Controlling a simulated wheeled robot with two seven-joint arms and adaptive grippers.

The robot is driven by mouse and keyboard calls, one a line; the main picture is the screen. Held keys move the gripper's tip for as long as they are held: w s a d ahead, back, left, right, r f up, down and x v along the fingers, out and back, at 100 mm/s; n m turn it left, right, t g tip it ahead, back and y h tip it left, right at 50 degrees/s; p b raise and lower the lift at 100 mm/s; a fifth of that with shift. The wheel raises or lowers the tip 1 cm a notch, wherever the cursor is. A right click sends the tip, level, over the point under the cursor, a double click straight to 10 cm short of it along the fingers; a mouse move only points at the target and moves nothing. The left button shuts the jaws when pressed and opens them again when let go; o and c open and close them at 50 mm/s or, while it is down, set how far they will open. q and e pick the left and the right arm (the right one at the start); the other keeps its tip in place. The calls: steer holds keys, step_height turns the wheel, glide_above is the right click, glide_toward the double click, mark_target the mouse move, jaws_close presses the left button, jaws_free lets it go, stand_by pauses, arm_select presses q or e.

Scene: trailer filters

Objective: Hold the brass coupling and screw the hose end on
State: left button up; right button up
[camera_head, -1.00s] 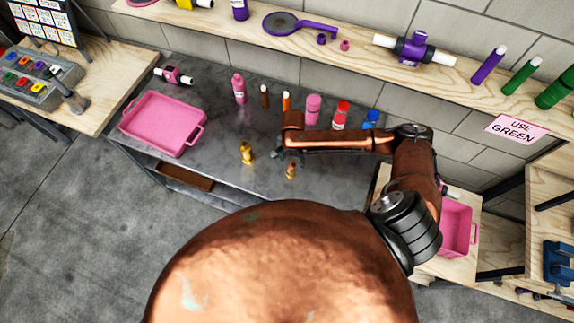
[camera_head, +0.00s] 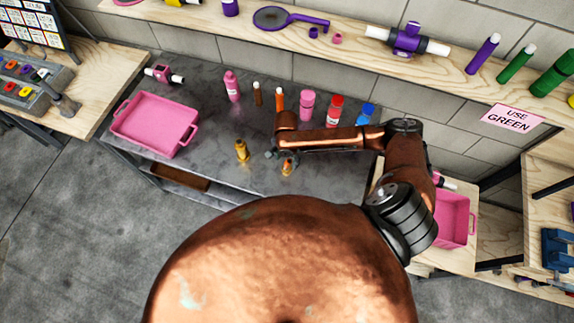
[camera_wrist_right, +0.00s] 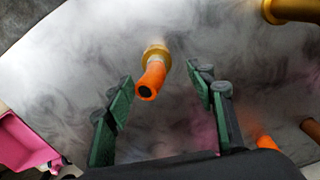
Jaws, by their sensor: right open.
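The brass coupling (camera_head: 242,151) stands upright on the grey bench, left of my right gripper. A brass piece, likely the coupling (camera_wrist_right: 292,9), is cut off at the top right of the right wrist view. The hose end (camera_head: 288,167), orange with a brass collar, is on the bench near its front edge. My right gripper (camera_head: 273,154) is between the two, closer to the hose end. In the right wrist view the hose end (camera_wrist_right: 151,76) shows between and beyond the open green-padded fingers (camera_wrist_right: 164,78), apparently untouched. My left gripper is out of view.
A pink tray (camera_head: 157,124) sits at the bench's left. Several bottles and tubes, including a red bottle (camera_head: 335,110), line the back, close behind my right arm. A pink bin (camera_head: 452,218) stands at the right. The bench between tray and coupling is clear.

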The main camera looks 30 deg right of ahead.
mark_target(287, 167)
steer(key=shift+s+a+f+p, duration=0.1)
steer(key=shift+s+f+p, duration=0.05)
steer(key=shift+f, duration=1.15)
steer(key=shift+s+f+p, duration=0.1)
steer(key=shift+f+p, duration=0.05)
steer(key=shift+f, duration=1.15)
steer(key=shift+c, duration=0.3)
steer(key=c, duration=1.2)
